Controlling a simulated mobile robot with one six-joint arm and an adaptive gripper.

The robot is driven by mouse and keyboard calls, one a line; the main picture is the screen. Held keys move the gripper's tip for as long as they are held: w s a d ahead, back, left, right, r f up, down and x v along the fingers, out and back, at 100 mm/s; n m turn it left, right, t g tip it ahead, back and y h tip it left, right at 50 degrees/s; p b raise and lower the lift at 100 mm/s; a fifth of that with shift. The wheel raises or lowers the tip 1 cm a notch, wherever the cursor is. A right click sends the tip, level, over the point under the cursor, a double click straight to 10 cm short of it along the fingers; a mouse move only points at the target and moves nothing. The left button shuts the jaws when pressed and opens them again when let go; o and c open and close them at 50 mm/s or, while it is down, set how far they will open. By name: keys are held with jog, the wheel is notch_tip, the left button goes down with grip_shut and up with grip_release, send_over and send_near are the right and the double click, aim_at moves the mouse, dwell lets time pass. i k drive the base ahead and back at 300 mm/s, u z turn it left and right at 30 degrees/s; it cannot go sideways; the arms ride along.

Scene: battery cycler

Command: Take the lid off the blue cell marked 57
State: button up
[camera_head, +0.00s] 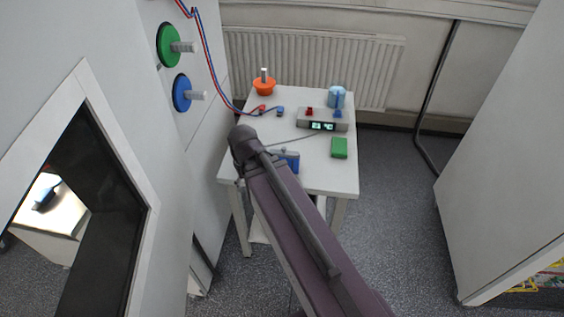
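No marking 57 is readable in this view. A light blue cylinder (337,97) with a darker blue upright part in front stands at the back right of the white table (342,180). An orange round piece (264,87) with a pale upright knob sits at the back left. A blue block (290,158) lies near the table's middle, partly hidden by my arm. I cannot tell which of these, if any, is the cell. My arm rises from the bottom to a dark joint over the table's left front. My gripper cannot be made out.
A grey box (322,125) with lit displays and red and blue knobs stands right of centre; a green block (339,148) lies before it. Red and blue leads (213,65) hang to the table. Green (168,45) and blue (181,93) discs with pegs project from the left cabinet.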

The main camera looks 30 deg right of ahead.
aim_at(284, 153)
jog(key=z, duration=0.6)
jog(key=k, duration=0.4)
jog(key=u, duration=0.05)
